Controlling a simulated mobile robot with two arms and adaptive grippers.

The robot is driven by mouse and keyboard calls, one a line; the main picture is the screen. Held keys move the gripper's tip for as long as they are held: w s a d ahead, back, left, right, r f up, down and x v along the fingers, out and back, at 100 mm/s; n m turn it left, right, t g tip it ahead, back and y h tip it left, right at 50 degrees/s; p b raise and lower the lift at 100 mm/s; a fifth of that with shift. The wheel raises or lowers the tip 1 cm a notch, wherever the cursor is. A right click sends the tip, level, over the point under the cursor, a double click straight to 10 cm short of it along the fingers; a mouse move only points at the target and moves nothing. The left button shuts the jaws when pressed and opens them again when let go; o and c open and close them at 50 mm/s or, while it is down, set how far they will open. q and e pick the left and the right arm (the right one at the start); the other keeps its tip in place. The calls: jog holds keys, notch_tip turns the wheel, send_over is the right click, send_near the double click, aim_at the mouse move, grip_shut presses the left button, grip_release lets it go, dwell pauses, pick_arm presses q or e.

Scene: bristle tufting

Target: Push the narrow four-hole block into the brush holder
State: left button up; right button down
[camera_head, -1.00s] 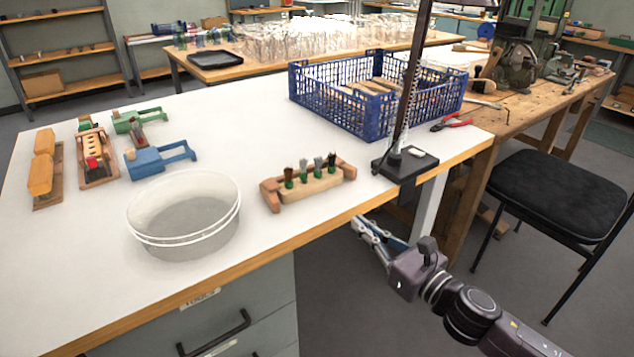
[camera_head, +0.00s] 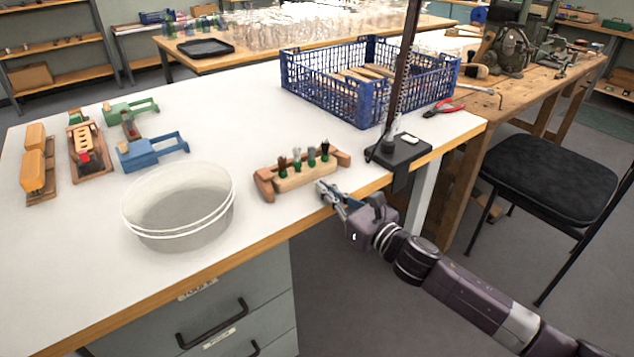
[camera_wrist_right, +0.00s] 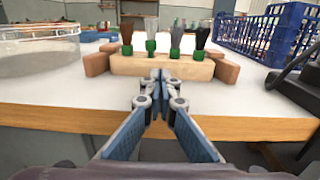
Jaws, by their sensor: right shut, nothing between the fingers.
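The narrow pale wooden block (camera_head: 306,177) carries several bristle tufts with green bases, one brown and the others grey or dark. It lies at the front of the brush holder (camera_head: 265,184), a reddish-brown wooden piece whose ends show at both sides of the block. The block also shows in the right wrist view (camera_wrist_right: 190,69), between the holder's ends (camera_wrist_right: 227,72). How deep it sits is unclear. My right gripper (camera_head: 324,188) is shut and empty at the table's front edge, its tips pointing at the block's front. I cannot tell whether they touch. My left gripper is not in view.
A clear round tub (camera_head: 180,225) stands left of the holder. A black stand base (camera_head: 398,152) is to the right, with a blue crate (camera_head: 372,117) behind. Wooden and coloured fixtures (camera_head: 152,148) lie at far left. The white tabletop (camera_head: 225,125) is free behind the holder.

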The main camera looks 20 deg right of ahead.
aim_at(309, 177)
jog(key=shift+x, duration=1.65)
jog(key=shift+w, duration=0.1)
